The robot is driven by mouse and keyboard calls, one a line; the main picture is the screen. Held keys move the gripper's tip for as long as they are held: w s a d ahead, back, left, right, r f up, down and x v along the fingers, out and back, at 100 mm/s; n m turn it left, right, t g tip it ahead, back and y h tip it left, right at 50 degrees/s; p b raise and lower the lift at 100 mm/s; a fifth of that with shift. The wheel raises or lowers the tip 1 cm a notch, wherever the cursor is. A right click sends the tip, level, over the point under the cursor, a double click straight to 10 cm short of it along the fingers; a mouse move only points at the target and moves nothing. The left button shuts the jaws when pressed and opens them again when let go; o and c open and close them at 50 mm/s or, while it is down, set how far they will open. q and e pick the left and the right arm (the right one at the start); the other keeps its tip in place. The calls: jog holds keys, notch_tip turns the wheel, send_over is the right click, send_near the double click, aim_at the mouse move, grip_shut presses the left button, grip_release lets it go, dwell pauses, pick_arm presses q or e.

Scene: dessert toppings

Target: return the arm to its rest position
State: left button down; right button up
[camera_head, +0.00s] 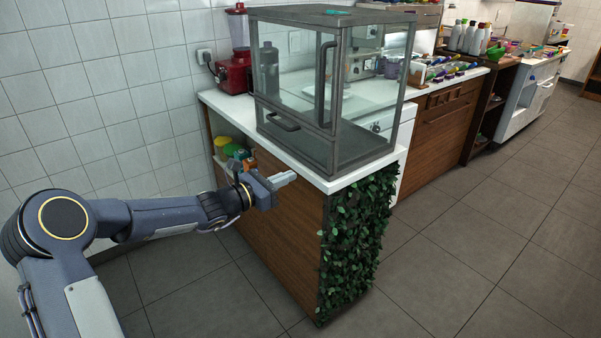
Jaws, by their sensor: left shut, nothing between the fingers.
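My left arm comes in from the left and stretches to the right across the lower left of the head view. Its left gripper (284,179) is shut and empty. It shows in front of the wooden side of the counter, below the edge of the white top. I cannot tell whether it touches the counter. My right arm and right gripper are not in view.
A glass display case (330,100) stands on the white countertop (225,105), with a red blender (236,70) behind it. Green leaves (352,240) cover the counter's end. The tiled floor (470,240) on the right is clear.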

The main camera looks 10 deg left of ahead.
pick_arm(q)
jog(key=s+d+r+m+g+p, duration=0.35)
jog(key=s+m, duration=0.35)
jog(key=s, duration=0.3)
jog(key=s+d+r+m+g+p, duration=0.25)
jog(key=s+r+m, duration=0.35)
jog(key=s, duration=0.4)
jog(key=s+a+f+m+y+p, duration=0.1)
jog(key=s+a+m+y, duration=0.1)
jog(key=s+m, duration=0.2)
jog(key=s+a+f+m+g+y+p, duration=0.1)
jog(key=s+a+m+y+p, duration=0.1)
jog(key=s, duration=0.8)
jog(key=s+a+f+m+g+y+p, duration=0.1)
jog(key=s+a+m+y, duration=0.3)
jog(key=s+m, duration=0.2)
jog(key=shift+s+a+f+m, duration=0.25)
jog(key=shift+s+m, duration=0.15)
jog(key=shift+m, duration=0.1)
